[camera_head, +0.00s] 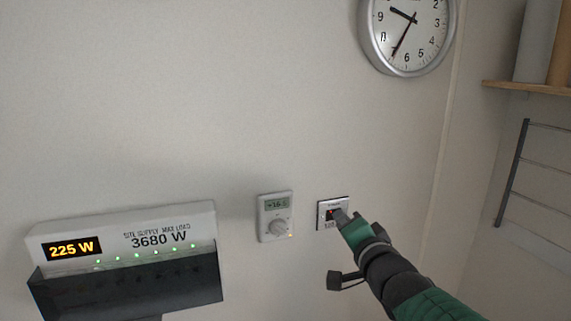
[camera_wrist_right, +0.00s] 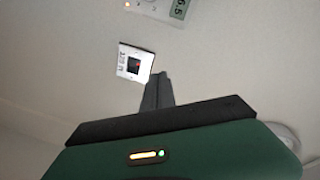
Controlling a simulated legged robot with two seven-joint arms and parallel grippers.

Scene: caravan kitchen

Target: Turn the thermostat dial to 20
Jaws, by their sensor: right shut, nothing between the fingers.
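The thermostat (camera_head: 264,225) is a small white box on the wall with a display that seems to read about 16.5. Its round dial (camera_head: 278,228) sits below the display, beside a small orange light. My right gripper (camera_head: 341,215) is shut and empty, in front of a small switch plate (camera_head: 324,221) to the right of the thermostat. In the right wrist view, the shut fingers (camera_wrist_right: 157,84) point at the switch plate (camera_wrist_right: 135,63), which has a dark and red centre. I cannot tell whether they touch it. The thermostat's edge (camera_wrist_right: 170,8) shows at the top there. My left gripper is out of view.
A power display box (camera_head: 180,212) reading 225 W and 3680 W, with a row of small lights, juts out at the lower left. A round clock (camera_head: 408,30) hangs above right. A wooden shelf (camera_head: 535,88) and wire rack (camera_head: 513,170) are at far right.

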